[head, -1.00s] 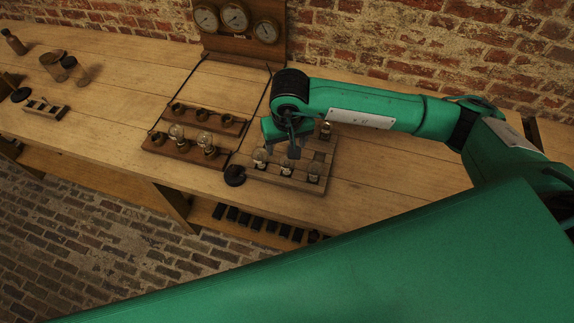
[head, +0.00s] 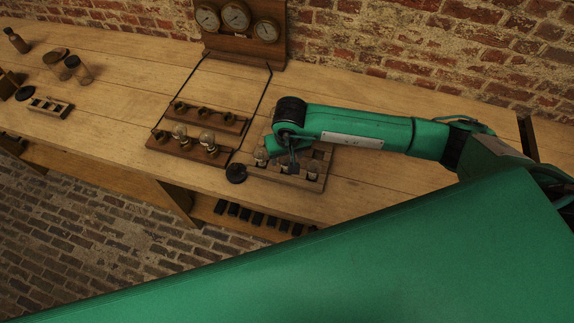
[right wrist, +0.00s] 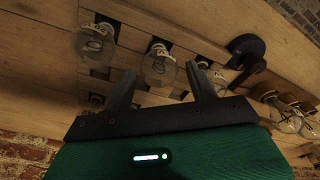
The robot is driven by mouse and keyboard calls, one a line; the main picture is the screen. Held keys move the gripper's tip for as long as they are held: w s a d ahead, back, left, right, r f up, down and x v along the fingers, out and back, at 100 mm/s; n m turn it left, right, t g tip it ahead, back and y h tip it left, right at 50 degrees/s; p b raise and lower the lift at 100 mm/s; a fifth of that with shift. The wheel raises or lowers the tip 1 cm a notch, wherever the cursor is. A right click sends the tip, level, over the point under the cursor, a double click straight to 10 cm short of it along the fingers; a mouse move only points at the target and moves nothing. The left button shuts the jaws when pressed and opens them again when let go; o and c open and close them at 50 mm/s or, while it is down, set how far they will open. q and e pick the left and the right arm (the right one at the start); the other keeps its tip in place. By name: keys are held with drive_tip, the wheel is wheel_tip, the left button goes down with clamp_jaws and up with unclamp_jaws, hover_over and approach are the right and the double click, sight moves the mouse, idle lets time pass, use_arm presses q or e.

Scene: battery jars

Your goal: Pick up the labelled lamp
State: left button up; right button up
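A wooden lamp tray (head: 262,176) holds several glass lamps in its compartments. My right gripper (head: 293,168) is over this tray, pointing down, and hides part of it. In the right wrist view, the two dark fingers of my right gripper (right wrist: 160,88) are apart, with a clear lamp (right wrist: 160,66) showing between and beyond them. Another lamp (right wrist: 94,42) is to the left, and a third lamp (right wrist: 212,78) is partly behind the right finger. My left gripper is not in view.
A round black object (head: 236,173) stands at the tray's left end. Left of it is a wooden rack (head: 160,146) with lamps. A gauge board (head: 243,50) stands against the brick wall. Jars (head: 78,68) are at the far left. The bench right of the tray is clear.

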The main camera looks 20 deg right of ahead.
drive_tip(key=c, duration=0.9)
drive_tip(key=shift+r, duration=0.15)
